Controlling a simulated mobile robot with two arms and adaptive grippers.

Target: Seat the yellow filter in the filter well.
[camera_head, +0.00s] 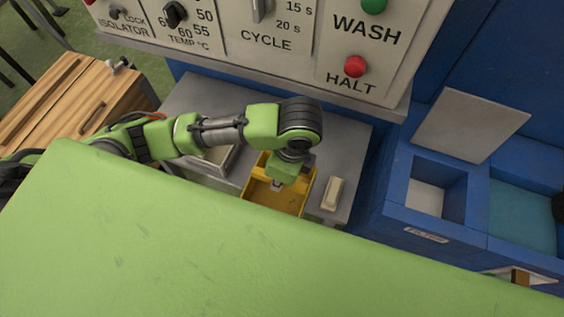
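The yellow filter (265,205) looks like an open-topped yellow box and stands on the grey bench. My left arm reaches in from the left, and my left gripper (278,185) points down over the filter, near its far side. The arm and gripper hide part of the filter. I cannot tell whether the fingers touch it or are closed on it. The filter well (429,232) is the square opening in the blue housing at right, with a label on its front. It looks empty, with a pale floor. My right gripper is not in view.
A pale block (332,193) lies just right of the filter. A grey metal tray (216,164) is to its left. A grey plate (470,125) leans behind the well. A teal basin (522,217) is right of it. The control panel (270,45) overhangs the bench's back.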

